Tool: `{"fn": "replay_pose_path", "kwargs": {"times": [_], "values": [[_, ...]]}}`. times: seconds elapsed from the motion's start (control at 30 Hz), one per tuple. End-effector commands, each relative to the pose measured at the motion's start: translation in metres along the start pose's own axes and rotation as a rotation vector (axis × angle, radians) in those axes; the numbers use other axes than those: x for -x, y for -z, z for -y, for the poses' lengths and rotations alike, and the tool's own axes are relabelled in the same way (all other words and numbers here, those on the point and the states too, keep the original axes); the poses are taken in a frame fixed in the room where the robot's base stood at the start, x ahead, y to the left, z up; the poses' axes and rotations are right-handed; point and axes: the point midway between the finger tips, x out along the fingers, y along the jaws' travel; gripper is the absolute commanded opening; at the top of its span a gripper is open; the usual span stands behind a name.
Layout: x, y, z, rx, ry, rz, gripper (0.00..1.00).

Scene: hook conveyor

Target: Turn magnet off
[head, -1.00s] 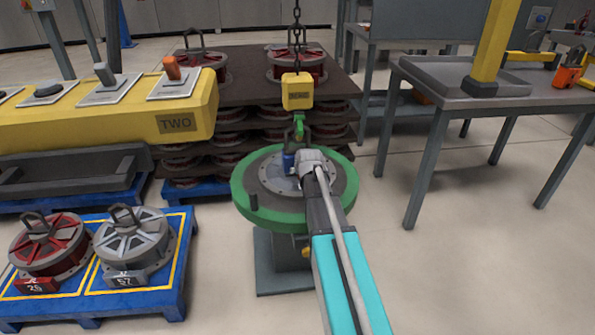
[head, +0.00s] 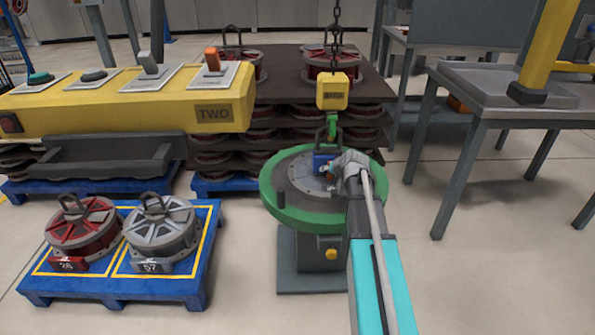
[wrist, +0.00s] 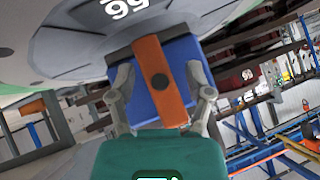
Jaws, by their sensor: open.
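In the head view the blue block (head: 323,161) sits at a grey disc on a green-rimmed round stand (head: 310,215). My gripper (wrist: 163,88) is open, with one finger at each side of the block. I cannot tell whether the fingers touch it. In the head view my gripper (head: 335,168) partly hides the block.
A yellow hoist block (head: 332,91) hangs on a chain, with a green hook above the stand. A yellow control box (head: 120,110) marked TWO stands left. A blue pallet (head: 120,288) holds a red and a grey disc. A grey table (head: 500,90) stands right.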

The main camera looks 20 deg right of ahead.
Motion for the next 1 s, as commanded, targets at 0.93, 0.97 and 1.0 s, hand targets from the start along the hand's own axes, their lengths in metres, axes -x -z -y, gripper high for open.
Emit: {"fn": "replay_pose_path", "kwargs": {"times": [0.93,0.97,1.0], "values": [[-0.0022,-0.0018,-0.0021,-0.395,0.394,0.0,0.66],[-0.0025,-0.002,-0.0022,-0.41,0.408,-0.001,0.66],[-0.0026,-0.0022,-0.0024,-0.429,0.426,0.0,0.66]]}}
